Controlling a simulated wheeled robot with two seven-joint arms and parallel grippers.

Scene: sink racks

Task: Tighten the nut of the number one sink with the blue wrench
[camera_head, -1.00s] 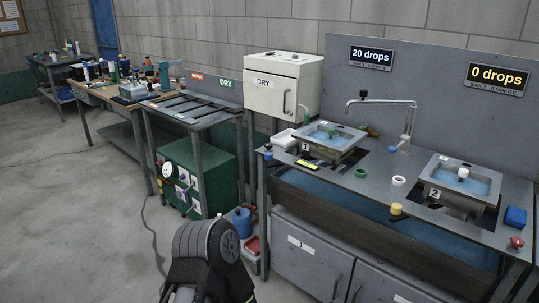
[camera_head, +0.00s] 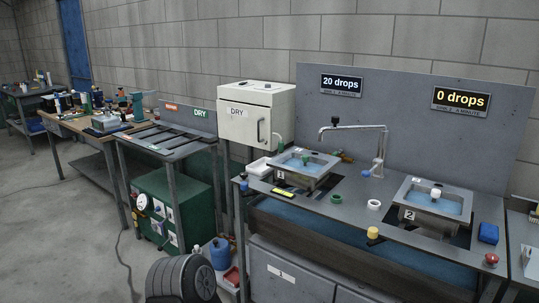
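The number one sink (camera_head: 309,163) is the left metal basin on the grey sink bench (camera_head: 330,211). It holds some water, and a small green piece stands at its rim. A "20 drops" sign (camera_head: 341,84) hangs on the panel behind it. The nut under the basin cannot be made out. I cannot identify a blue wrench; a small blue piece (camera_head: 243,185) lies at the bench's left end, too small to tell. Neither of my grippers is in view.
The number two sink (camera_head: 434,203) stands to the right under a "0 drops" sign (camera_head: 460,101). A faucet (camera_head: 381,150) rises between them. Loose rings, a yellow-topped piece (camera_head: 373,233) and a red knob (camera_head: 491,259) lie along the front. A tool-covered workbench (camera_head: 75,122) is far left; floor there is open.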

